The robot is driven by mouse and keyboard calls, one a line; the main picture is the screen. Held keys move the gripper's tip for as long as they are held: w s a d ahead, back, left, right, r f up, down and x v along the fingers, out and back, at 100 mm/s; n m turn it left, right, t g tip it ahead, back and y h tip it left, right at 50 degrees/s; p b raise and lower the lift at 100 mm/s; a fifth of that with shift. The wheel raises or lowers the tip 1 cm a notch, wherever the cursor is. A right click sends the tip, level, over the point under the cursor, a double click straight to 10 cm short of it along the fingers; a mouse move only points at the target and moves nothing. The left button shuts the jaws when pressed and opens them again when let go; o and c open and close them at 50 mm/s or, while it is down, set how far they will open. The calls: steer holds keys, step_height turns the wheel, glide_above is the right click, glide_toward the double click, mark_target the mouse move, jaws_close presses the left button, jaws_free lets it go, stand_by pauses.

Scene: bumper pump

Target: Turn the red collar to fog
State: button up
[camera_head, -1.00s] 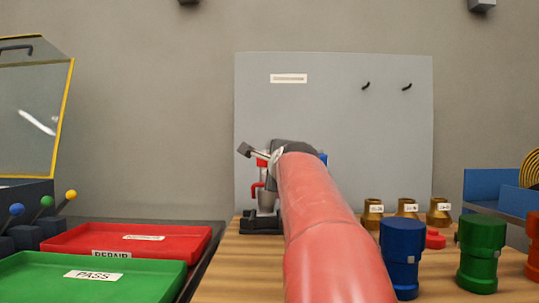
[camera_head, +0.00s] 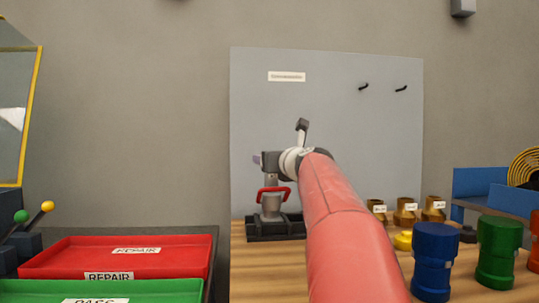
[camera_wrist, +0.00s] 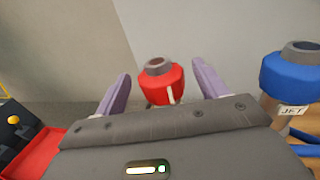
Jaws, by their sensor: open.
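The red collar (camera_wrist: 155,88) sits below a grey nozzle (camera_wrist: 158,66) in the wrist view, with a white mark on its front right side. My gripper (camera_wrist: 161,85) is open, its two purple fingers on either side of the collar with visible gaps. In the head view a purple fingertip of my gripper (camera_head: 257,160) shows just above the grey pump body (camera_head: 272,206), which has a red handle (camera_head: 273,190). The collar is not visible there. A blue part labelled JET (camera_wrist: 290,75) stands at the right in the wrist view.
The pump stands on a black base (camera_head: 270,228) on the wooden table (camera_head: 262,275). Red REPAIR tray (camera_head: 120,258) and green PASS tray (camera_head: 120,292) lie left. Brass parts (camera_head: 405,212), a blue cylinder (camera_head: 435,262) and a green one (camera_head: 498,252) stand right.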

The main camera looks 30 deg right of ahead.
steer(key=shift+p+x, duration=0.7)
steer(key=shift+x, duration=1.45)
steer(key=c, duration=1)
